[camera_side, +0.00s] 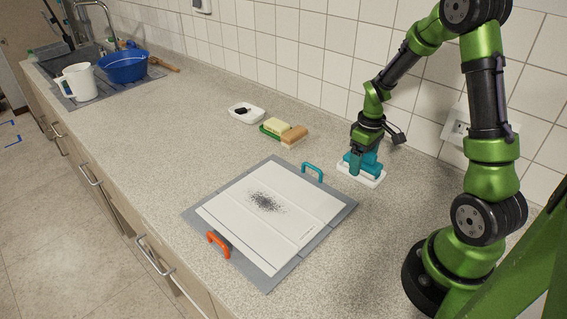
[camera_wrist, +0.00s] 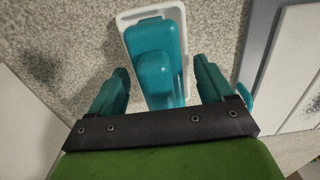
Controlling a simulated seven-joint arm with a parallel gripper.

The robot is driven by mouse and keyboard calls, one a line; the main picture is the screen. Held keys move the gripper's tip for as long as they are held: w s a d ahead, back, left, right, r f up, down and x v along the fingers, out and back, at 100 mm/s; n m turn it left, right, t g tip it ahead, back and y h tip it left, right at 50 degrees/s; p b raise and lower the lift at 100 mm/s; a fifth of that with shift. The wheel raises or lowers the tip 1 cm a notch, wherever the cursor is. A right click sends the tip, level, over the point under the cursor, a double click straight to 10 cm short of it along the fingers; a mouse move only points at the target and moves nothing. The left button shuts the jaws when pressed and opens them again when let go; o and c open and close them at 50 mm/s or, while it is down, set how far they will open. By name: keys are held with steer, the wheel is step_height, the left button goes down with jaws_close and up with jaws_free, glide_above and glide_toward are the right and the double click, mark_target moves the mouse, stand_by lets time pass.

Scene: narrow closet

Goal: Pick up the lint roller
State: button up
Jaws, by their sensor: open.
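A teal object with a raised rounded grip, apparently the lint roller (camera_wrist: 152,75), sits in a white tray (camera_wrist: 125,17) on the counter. The tray also shows in the side view (camera_side: 373,183), below my gripper. My gripper (camera_wrist: 161,70) has teal fingers and is open, with one finger on each side of the raised grip and visible gaps between. In the side view my gripper (camera_side: 363,164) points down over the tray and hides much of the teal object. I cannot tell how far down the fingertips reach beside it.
A grey-framed white board (camera_side: 270,215) with dark specks, a teal handle (camera_side: 313,171) and an orange handle (camera_side: 218,243) lies left of the tray. Sponges (camera_side: 277,127) and a small white dish (camera_side: 246,113) lie farther back. The tiled wall is close behind.

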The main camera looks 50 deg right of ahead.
steer(key=shift+c, duration=0.2)
steer(key=c, duration=1.1)
steer(key=shift+c, duration=0.2)
step_height(320, 180, up, 10)
steer(key=shift+r, duration=0.1)
